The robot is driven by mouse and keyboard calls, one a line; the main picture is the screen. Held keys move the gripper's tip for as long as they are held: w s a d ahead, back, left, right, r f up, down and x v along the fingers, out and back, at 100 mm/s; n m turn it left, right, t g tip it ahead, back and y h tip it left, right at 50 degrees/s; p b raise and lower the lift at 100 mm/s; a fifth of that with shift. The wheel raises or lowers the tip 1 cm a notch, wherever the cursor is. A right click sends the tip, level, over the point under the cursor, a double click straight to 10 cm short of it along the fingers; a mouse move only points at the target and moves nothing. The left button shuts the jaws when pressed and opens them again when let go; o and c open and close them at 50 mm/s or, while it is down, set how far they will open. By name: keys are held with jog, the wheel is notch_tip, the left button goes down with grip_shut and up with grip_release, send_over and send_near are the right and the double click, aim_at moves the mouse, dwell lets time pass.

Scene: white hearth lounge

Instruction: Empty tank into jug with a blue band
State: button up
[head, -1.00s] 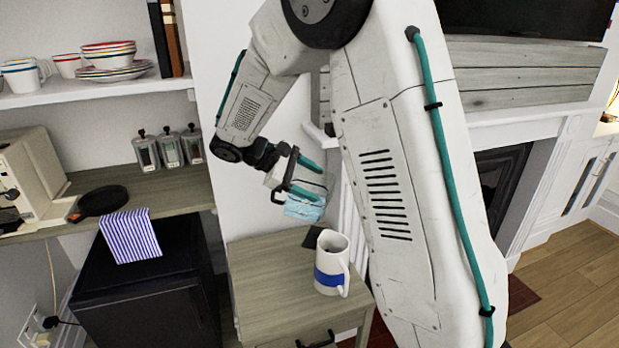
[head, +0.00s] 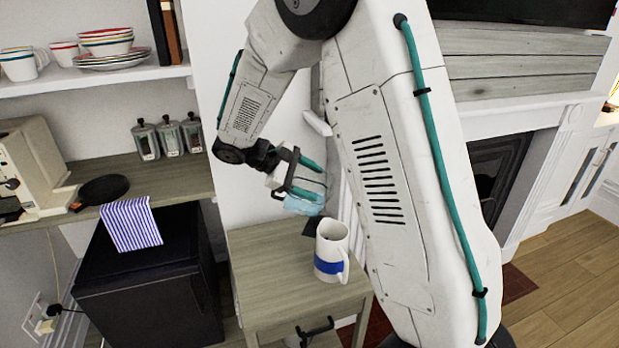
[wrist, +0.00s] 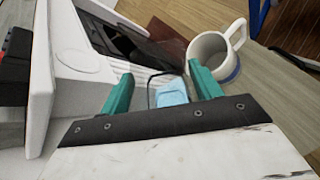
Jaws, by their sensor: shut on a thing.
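The jug with a blue band (head: 331,250) stands upright on a small wooden side table (head: 268,262), its handle to the right. It also shows in the wrist view (wrist: 211,57), open at the top. My gripper (head: 305,178) is shut on the light-blue translucent tank (head: 303,205) and holds it above the table, to the upper left of the jug. In the wrist view the tank (wrist: 171,91) shows between the teal fingers, beside the jug and apart from it. Whether liquid is in the tank or jug cannot be told.
A dark flat item (head: 312,229) lies behind the jug. Left are a black cabinet (head: 150,285) with a striped cloth (head: 131,224), and a counter (head: 160,185) with a pan (head: 104,188), canisters (head: 169,138) and a cream machine (head: 30,160). A fireplace (head: 497,180) stands right.

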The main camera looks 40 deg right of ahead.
jog(key=shift+f, duration=1.4)
jog(key=shift+s+a+r+m+t, duration=0.15)
jog(key=shift+s+r+m+t, duration=0.2)
jog(key=shift+m+t, duration=0.25)
jog(key=shift+s+a+r+m+t, duration=0.15)
jog(key=shift+s+r+m+t, duration=0.2)
jog(key=shift+t, duration=0.45)
jog(key=shift+s+a+r+m+t+h, duration=0.15)
jog(key=shift+s+r+m+t+h, duration=0.1)
jog(key=shift+s+m+t+h, duration=0.25)
jog(key=shift+s+r+m+t, duration=0.1)
jog(key=shift+m+t, duration=0.25)
jog(key=shift+t, duration=0.05)
jog(key=shift+s+a+r+t, duration=0.1)
jog(key=shift+s+a+t, duration=0.05)
jog(key=shift+a+t, duration=0.15)
